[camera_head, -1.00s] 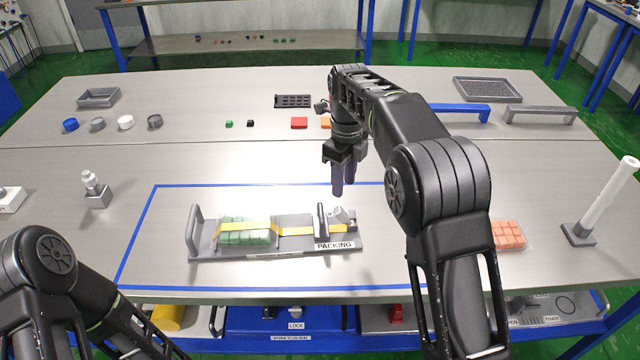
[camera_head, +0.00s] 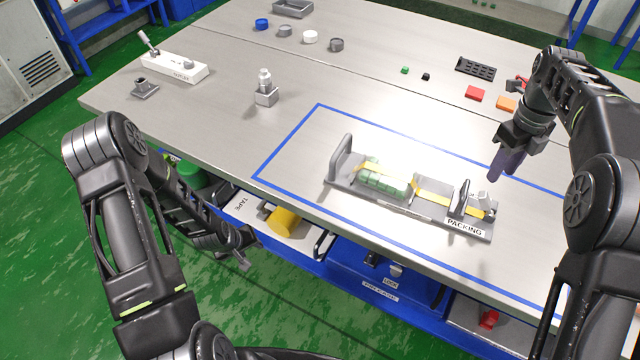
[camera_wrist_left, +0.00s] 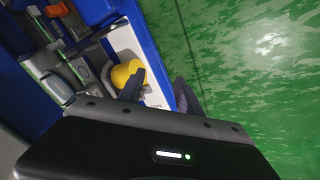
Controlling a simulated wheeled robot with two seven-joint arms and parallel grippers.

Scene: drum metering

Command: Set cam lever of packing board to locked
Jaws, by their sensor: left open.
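The packing board (camera_head: 335,183) lies inside the blue outline on the table, with a green block pack (camera_head: 384,178) under a yellow strap (camera_head: 430,187). The cam lever (camera_head: 463,198) stands upright at the board's right end, by the PACKING label. My right gripper (camera_head: 506,165) hangs above and to the right of the lever, apart from it; I cannot tell whether its fingers are open. My left gripper (camera_head: 240,250) is low at the table's front edge, near the drawers. In the left wrist view its fingers (camera_wrist_left: 160,90) are apart and empty.
An open drawer marked TAPE holds a yellow roll (camera_head: 284,221), also in the left wrist view (camera_wrist_left: 127,74). A blue LOCK drawer (camera_head: 375,275) lies below the board. A metal fitting (camera_head: 266,90) and a white switch box (camera_head: 175,66) stand on the table's left.

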